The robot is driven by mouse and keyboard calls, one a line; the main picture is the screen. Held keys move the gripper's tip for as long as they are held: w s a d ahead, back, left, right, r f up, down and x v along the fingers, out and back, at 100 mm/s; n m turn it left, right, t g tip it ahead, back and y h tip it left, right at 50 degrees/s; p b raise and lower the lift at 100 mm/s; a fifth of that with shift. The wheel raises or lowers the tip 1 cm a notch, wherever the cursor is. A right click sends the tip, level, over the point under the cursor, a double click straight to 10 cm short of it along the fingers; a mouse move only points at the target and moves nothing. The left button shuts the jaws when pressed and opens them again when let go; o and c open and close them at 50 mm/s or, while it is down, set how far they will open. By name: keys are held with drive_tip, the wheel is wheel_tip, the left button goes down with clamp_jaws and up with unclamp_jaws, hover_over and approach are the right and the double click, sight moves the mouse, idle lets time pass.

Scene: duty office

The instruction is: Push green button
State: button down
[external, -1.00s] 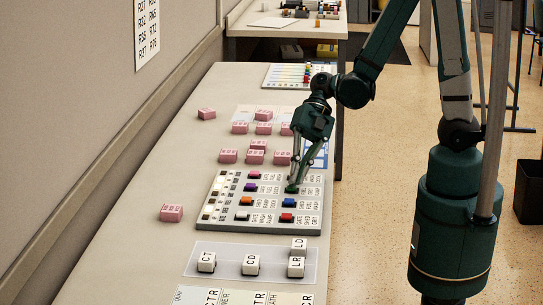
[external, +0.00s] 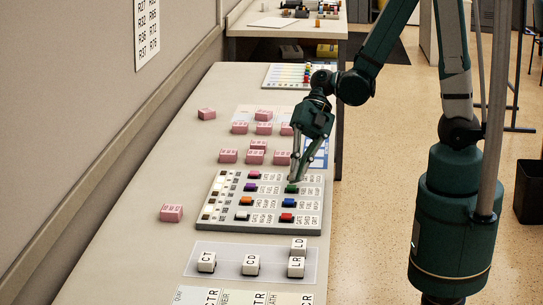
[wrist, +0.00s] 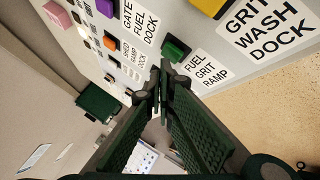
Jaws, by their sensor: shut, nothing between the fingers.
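The green button (external: 291,188) sits in the right column of the light grey button panel (external: 215,222) on the table. In the wrist view the green button (wrist: 175,49) is beside a label reading FUEL GRIT RAMP. My gripper (external: 295,179) is shut and empty, pointing down at the panel with its fingertips just above and behind the green button. In the wrist view the closed fingertips (wrist: 162,70) lie close to the button, and its face shows uncovered. I cannot tell whether the fingertips touch it.
Blue (external: 288,202) and red (external: 287,217) buttons sit in front of the green one. Purple (external: 250,187) and orange (external: 246,200) buttons are to its left. A yellow button (wrist: 208,5) is close by in the wrist view. Pink blocks (external: 256,157) stand behind the panel.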

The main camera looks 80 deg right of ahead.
wheel_tip(320, 180, up, 6)
drive_tip(key=p, duration=0.4)
idle(0.5)
